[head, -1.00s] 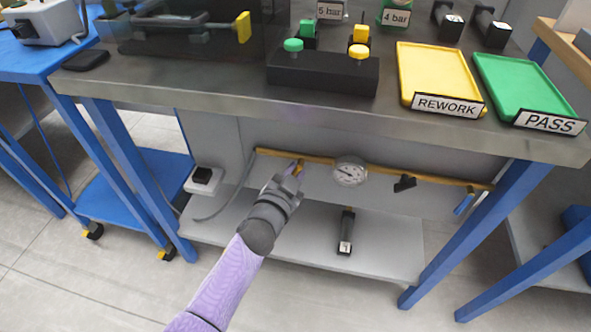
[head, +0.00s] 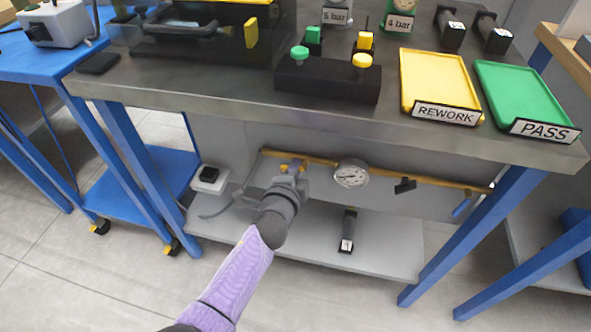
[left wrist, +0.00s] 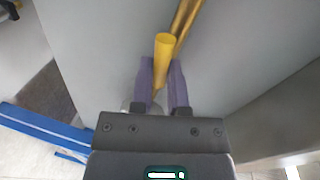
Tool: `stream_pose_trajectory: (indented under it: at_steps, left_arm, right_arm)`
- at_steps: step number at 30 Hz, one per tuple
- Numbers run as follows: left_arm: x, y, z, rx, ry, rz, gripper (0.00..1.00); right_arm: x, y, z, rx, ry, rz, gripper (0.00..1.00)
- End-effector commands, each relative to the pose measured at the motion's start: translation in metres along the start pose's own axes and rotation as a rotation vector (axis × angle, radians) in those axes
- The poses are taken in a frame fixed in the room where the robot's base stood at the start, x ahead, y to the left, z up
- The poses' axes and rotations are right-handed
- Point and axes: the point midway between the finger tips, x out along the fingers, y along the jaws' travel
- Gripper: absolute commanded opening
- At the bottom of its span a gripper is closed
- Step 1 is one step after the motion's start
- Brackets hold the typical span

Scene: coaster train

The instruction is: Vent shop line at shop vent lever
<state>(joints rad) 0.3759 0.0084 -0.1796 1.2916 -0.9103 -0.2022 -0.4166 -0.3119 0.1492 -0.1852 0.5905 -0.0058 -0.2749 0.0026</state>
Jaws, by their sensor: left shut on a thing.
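A brass pipe (head: 320,160) runs under the workbench, and it also shows in the left wrist view (left wrist: 184,20). A yellow lever (left wrist: 163,50) sits at the pipe's left part. My left gripper (head: 290,168) is at this lever; in the left wrist view its two purple fingers (left wrist: 163,85) are shut on it, one on each side. The lever's tip stands out beyond the fingers. No label on the lever can be read. A round gauge (head: 351,173), a black valve handle (head: 405,185) and a blue lever (head: 461,207) are farther right along the pipe. My right gripper is not in view.
The workbench top (head: 220,110) overhangs the pipe, with blue legs (head: 480,235) at its sides. A lower grey shelf (head: 385,250) holds a black tagged tool (head: 347,232). A white box (head: 211,180) stands left of my gripper.

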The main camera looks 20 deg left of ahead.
Motion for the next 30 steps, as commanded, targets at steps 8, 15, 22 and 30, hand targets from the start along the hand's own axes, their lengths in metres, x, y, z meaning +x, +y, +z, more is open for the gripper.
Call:
stream_pose_trajectory:
  at_steps: [8,15,22,30]
  left_arm:
    - [-0.0006,-0.0009,-0.0001,0.130,-0.027,0.002,0.00]
    - [-0.0008,-0.0015,-0.0003,0.178,-0.037,0.003,0.00]
    - [-0.0008,-0.0017,-0.0004,0.187,-0.038,0.003,0.00]
    - [-0.0008,-0.0016,-0.0004,0.186,-0.038,0.003,0.28]
  right_arm:
    - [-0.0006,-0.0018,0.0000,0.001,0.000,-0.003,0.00]
    - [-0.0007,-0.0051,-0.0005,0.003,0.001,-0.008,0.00]
    - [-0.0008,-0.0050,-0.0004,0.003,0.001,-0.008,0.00]
    - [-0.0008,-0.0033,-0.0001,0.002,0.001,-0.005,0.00]
